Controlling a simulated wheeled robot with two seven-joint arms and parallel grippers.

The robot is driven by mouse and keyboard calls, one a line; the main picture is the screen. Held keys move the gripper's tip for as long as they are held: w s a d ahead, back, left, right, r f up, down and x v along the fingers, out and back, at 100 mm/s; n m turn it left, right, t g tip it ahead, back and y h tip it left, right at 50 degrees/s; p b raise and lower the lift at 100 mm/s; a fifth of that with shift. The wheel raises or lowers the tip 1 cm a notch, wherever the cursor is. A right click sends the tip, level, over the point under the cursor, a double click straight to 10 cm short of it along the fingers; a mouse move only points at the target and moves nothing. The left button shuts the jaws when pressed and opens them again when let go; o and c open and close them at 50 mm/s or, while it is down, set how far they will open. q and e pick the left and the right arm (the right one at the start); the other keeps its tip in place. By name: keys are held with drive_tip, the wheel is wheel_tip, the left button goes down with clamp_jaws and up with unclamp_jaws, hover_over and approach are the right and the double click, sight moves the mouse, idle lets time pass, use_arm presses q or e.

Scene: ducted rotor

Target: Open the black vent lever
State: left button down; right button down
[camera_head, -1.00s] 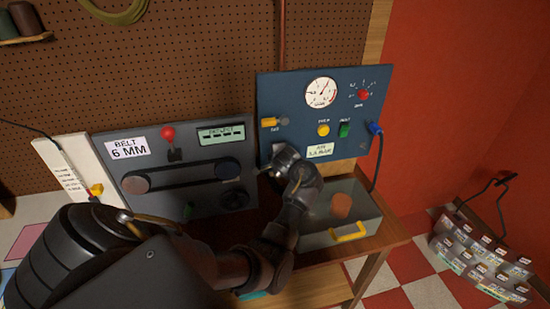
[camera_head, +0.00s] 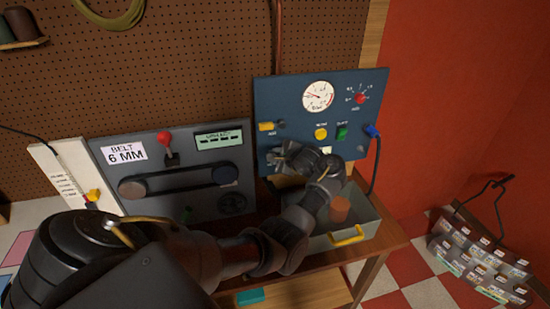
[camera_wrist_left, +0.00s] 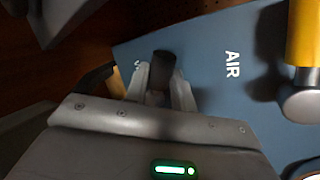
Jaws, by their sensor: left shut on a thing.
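The black vent lever (camera_wrist_left: 162,66) shows in the left wrist view as a short dark cylinder standing out from the blue panel (camera_head: 360,88). My left gripper (camera_wrist_left: 160,80) is shut on it, one finger on each side. In the head view, my left gripper (camera_head: 282,155) is at the lower left of the blue panel, below the yellow lever (camera_head: 266,127); it hides the black lever there. In the wrist view the yellow lever (camera_wrist_left: 303,40) is apart at the right, near the word AIR. My right gripper is not in view.
The grey belt panel (camera_head: 120,175) with a red-knobbed lever (camera_head: 164,138) stands to the left. A clear-sided bin (camera_head: 368,215) with an orange cylinder (camera_head: 340,208) sits under my forearm. A blue plug and cable (camera_head: 373,131) hang at the panel's right.

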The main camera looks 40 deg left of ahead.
use_arm(q)
drive_tip(key=shift+w+r, duration=0.15)
drive_tip(key=shift+r, duration=0.15)
idle(0.4)
drive_tip(key=c, duration=1.2)
unclamp_jaws()
drive_tip(key=shift+o, duration=0.2)
drive_tip(key=shift+f, duration=0.1)
drive_tip(key=v, duration=0.7)
drive_tip(key=shift+d+b, duration=0.25)
drive_tip(key=shift+b, duration=0.2)
drive_tip(key=shift+c, duration=0.4)
